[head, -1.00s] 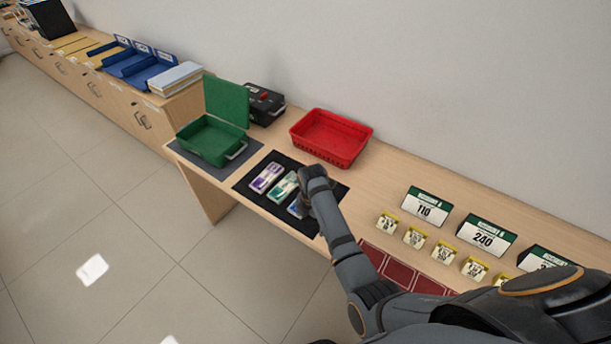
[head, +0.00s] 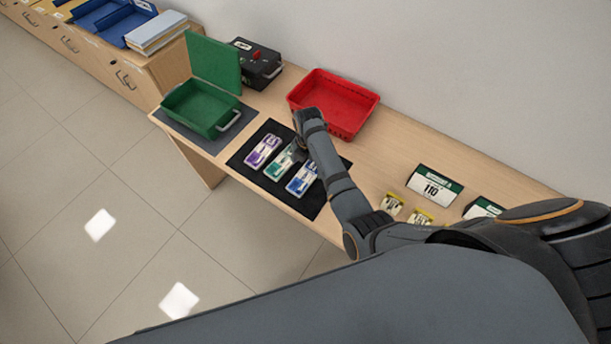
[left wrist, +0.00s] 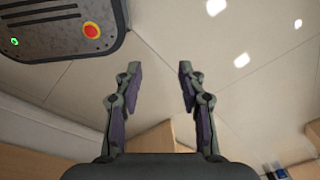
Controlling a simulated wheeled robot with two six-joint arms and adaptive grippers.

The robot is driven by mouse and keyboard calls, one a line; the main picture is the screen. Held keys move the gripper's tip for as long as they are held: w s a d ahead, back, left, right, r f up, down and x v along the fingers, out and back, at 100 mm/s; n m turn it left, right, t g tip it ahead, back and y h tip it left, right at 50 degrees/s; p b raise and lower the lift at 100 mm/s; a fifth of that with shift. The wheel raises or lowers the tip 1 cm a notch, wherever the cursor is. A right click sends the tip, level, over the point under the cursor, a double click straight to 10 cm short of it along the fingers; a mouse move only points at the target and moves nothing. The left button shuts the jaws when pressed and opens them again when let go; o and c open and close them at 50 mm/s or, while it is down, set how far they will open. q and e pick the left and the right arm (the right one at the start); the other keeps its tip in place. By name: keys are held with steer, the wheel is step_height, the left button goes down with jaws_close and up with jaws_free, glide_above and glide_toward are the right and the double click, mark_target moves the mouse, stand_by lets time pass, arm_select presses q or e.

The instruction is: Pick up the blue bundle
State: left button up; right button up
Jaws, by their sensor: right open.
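The blue bundle (head: 301,180) lies on the black mat (head: 243,157), the rightmost of three banded bundles. It is mostly in plain view. A green bundle (head: 280,163) lies left of it, partly covered by my right gripper. A purple bundle (head: 263,150) is farthest left. My right gripper (head: 299,147) is open and empty, above the back part of the mat near the far ends of the green and blue bundles. Its fingertips are small and partly hidden by the wrist. My left gripper (left wrist: 160,95) shows in the left wrist view, open with nothing between its fingers.
A red basket (head: 361,122) stands behind the mat. An open green cash box (head: 180,103) sits to the left, with a black device (head: 262,73) behind it. The counter's front edge is close to the mat.

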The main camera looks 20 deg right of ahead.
mark_target(306, 175)
steer(key=shift+s+a+f, duration=0.1)
steer(key=shift+a+f, duration=0.05)
steer(key=shift+f, duration=0.5)
steer(key=shift+a+f, duration=0.1)
steer(key=shift+f, duration=0.5)
step_height(306, 175, down, 2)
steer(key=shift+f, duration=0.2)
arm_select(q)
steer(key=shift+s+d+r, duration=0.1)
steer(key=shift+s, duration=0.3)
arm_select(e)
steer(key=c, duration=1.3)
